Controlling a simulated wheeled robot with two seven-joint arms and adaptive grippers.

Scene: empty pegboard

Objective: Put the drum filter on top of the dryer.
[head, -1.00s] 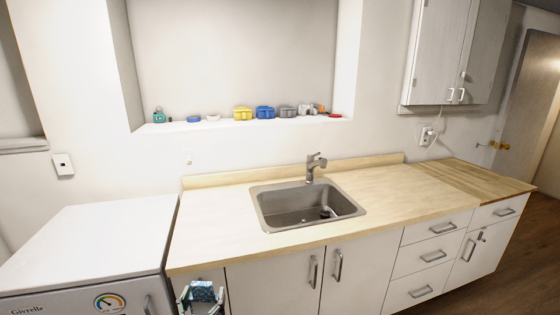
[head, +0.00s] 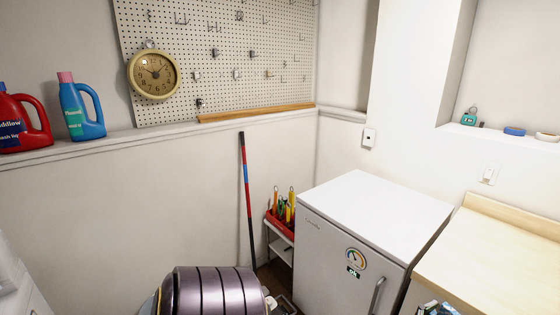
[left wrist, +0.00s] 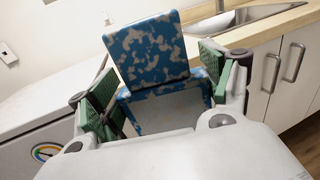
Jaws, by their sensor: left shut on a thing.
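My left gripper (left wrist: 160,82) has green finger pads on both sides of a blue and white mottled thing (left wrist: 150,48), with a flat panel standing up and a paler part below. I take it for the drum filter, though its shape is partly hidden. In the head view a small piece of the mottled thing (head: 436,309) shows at the bottom edge, in front of the counter. No appliance is clearly marked as the dryer. A white appliance with a round gauge (head: 350,195) stands against the wall; its flat top is bare. My right gripper is not in view.
A dark ribbed drum-shaped thing (head: 212,292) is at the bottom. A striped pole (head: 246,195) leans on the wall beside a red tool bin (head: 280,226). Two bottles (head: 80,108) stand on the left ledge. The wooden counter (head: 500,248) is at right.

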